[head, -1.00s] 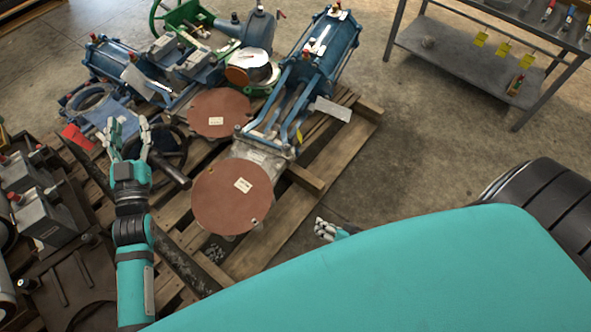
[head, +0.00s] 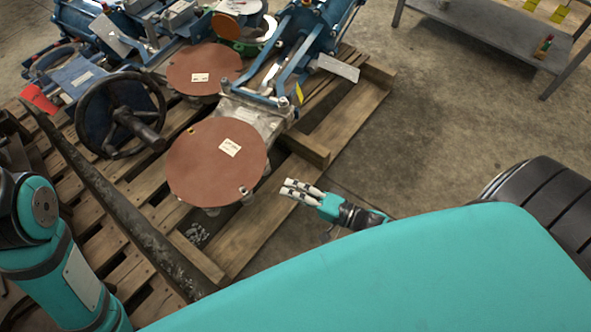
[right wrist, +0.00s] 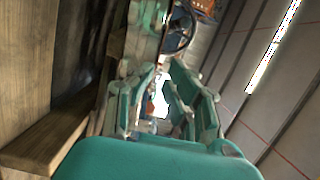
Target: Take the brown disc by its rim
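Two brown discs lie on machinery on a pallet in the head view. The nearer brown disc (head: 205,172) carries a white label and has small metal fittings at its rim. The farther brown disc (head: 203,62) also has a label. My right gripper (head: 289,188) is just right of the nearer disc, pointing left towards its rim, apart from it and empty. In the right wrist view, its fingers (right wrist: 160,97) stand apart with a gap between them. My left arm shows at the lower left of the head view, but its gripper is out of frame.
The wooden pallet (head: 308,146) lies under the machinery. A dark handwheel (head: 83,114) stands left of the discs. Blue machinery (head: 287,62) with rods rises behind. A metal shelf table (head: 480,32) is at the upper right. Bare floor (head: 430,130) lies between.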

